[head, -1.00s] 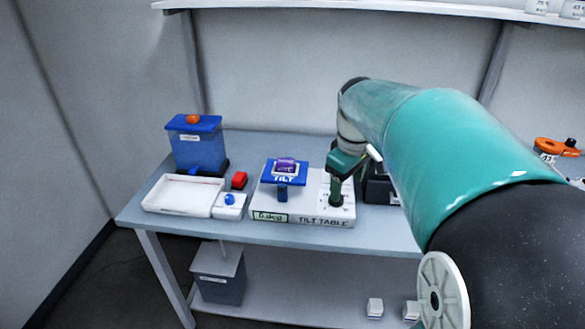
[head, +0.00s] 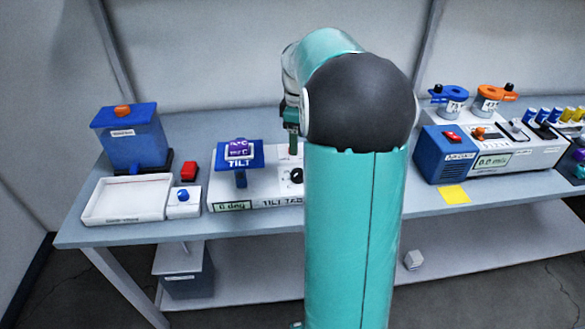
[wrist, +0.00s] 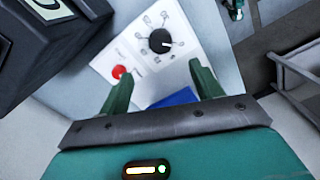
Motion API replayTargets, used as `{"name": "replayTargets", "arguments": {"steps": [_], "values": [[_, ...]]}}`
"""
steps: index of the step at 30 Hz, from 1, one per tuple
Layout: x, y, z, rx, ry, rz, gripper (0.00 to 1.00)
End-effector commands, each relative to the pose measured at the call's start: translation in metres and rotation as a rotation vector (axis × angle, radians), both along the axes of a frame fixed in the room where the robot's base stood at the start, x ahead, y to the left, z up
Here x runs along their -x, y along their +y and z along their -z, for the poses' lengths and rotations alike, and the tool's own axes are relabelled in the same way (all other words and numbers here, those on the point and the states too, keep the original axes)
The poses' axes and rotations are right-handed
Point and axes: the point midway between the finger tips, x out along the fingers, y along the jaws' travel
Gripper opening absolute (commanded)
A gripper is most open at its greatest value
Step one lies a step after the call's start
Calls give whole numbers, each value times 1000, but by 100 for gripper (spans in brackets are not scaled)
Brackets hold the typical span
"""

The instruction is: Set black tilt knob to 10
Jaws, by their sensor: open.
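The black tilt knob (head: 296,175) sits on the white tilt table box (head: 262,187), partly hidden by my arm in the head view. In the wrist view the knob (wrist: 160,40) shows whole, with small dial marks around it and a white pointer toward the picture's right. My gripper (wrist: 160,83) is open and empty, its two green fingers apart from the knob. In the head view my gripper (head: 292,140) is above and behind the knob, mostly hidden. The box's green display (head: 233,206) seems to read 0 deg.
A red button (wrist: 119,71) is beside the knob. The blue tilt platform (head: 236,156) carries a purple-and-white piece. A blue box with a red top (head: 448,153) stands right.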

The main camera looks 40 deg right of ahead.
Motion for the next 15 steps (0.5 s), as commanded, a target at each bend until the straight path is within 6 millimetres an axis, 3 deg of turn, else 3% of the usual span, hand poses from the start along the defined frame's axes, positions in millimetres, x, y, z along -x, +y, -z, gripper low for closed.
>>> {"name": "replayTargets", "arguments": {"steps": [15], "values": [[0,3,99,-2,2,-1,65]]}}
